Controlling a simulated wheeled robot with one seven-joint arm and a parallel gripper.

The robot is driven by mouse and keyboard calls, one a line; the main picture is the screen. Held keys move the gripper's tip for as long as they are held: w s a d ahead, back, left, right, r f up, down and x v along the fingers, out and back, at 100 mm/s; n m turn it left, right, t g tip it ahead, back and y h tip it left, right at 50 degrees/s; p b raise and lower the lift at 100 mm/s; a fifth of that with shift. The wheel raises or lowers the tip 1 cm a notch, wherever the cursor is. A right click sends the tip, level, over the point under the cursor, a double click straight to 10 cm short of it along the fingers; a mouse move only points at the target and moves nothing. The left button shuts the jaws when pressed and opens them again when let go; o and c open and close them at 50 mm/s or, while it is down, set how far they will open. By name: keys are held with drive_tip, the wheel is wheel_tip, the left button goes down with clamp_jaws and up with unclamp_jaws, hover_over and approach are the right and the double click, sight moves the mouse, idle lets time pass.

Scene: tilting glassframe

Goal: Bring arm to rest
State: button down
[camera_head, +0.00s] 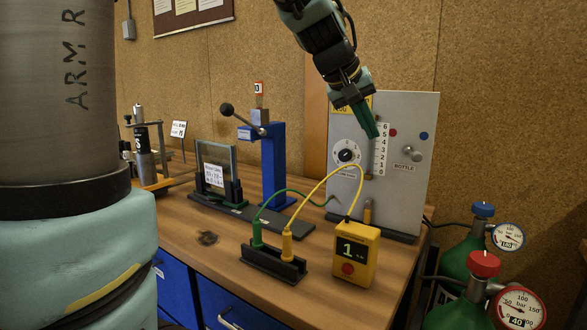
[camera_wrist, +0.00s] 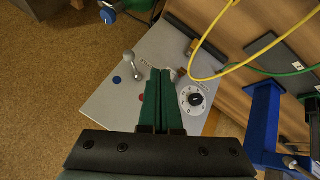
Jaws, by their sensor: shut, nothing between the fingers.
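My arm comes down from the top of the head view, and my gripper (camera_head: 372,134) hangs in front of the upper part of a grey panel (camera_head: 412,115). The green fingers are pressed together with nothing between them. In the wrist view my gripper (camera_wrist: 160,72) also shows shut, its fingers over the same grey panel (camera_wrist: 165,50). I cannot tell from these views whether the fingertips touch the panel. The panel carries a round dial (camera_head: 347,152), a number scale, a red and a blue dot, and a lever knob (camera_head: 413,153) marked BOTTLE.
A yellow meter (camera_head: 355,255) reading 1 stands on the wooden bench (camera_head: 205,262), with yellow and green cables to a black holder (camera_head: 272,262). A blue press (camera_head: 275,160) and a glass frame (camera_head: 217,175) stand left. Gas bottles with gauges (camera_head: 518,308) stand right.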

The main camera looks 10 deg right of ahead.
drive_tip(key=w+a+f+n+y, duration=0.2)
drive_tip(key=a+f+y, duration=0.2)
drive_tip(key=a+f, duration=1)
drive_tip(key=s+a+f+g+y, duration=0.1)
drive_tip(key=s+a+f, duration=0.3)
drive_tip(key=a, duration=0.4)
drive_tip(key=s+a+f+g+y, duration=0.1)
drive_tip(key=s+a+f, duration=0.4)
drive_tip(key=a+f, duration=0.2)
drive_tip(key=a, duration=0.2)
drive_tip(key=shift+a+n+y, duration=0.3)
drive_tip(key=shift+n+y, duration=0.1)
